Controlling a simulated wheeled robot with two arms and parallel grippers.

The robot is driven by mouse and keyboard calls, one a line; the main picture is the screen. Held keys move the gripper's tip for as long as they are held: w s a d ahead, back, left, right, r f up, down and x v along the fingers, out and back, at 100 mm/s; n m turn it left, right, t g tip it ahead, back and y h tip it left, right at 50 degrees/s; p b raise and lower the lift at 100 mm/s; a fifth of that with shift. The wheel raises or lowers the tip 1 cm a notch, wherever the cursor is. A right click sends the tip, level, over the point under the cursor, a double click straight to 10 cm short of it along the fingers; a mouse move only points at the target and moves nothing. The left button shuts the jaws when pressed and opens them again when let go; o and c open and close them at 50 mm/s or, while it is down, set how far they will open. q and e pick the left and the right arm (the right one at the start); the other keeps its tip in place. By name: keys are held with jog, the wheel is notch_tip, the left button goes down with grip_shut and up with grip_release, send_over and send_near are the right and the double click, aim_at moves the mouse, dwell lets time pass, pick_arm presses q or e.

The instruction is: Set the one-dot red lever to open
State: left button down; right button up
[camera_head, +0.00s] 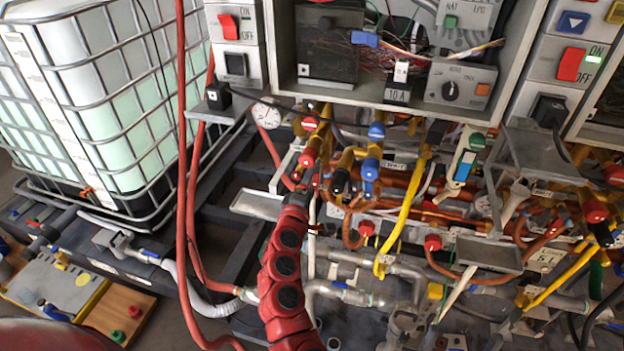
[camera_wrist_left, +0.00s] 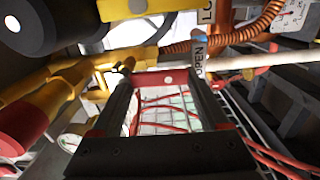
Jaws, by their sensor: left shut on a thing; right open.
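A red lever (camera_wrist_left: 150,78) with one white dot lies across between the fingertips of my left gripper (camera_wrist_left: 162,88) in the left wrist view. The gripper is shut on it. A tag reading OPEN (camera_wrist_left: 199,60) hangs close to the right fingertip. In the head view my left gripper (camera_head: 300,190) reaches up from below to the pipework, just under red valve parts (camera_head: 308,157). The held lever is mostly hidden there, and its exact setting cannot be told. My right gripper is not in view.
Blue-handled (camera_head: 370,168) and yellow valve parts crowd the right side. A grey control cabinet (camera_head: 380,98) is above. Red hoses (camera_head: 183,200) run down on the left, before a caged white tank (camera_head: 100,90). An orange coiled line (camera_wrist_left: 245,35) passes near the fingers.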

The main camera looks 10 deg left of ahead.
pick_arm(q)
grip_release()
jog(key=shift+s, duration=0.15)
jog(key=s+p, duration=0.4)
jog(key=s, duration=1.3)
jog(key=shift+a, duration=0.3)
jog(key=shift+a+f, duration=0.1)
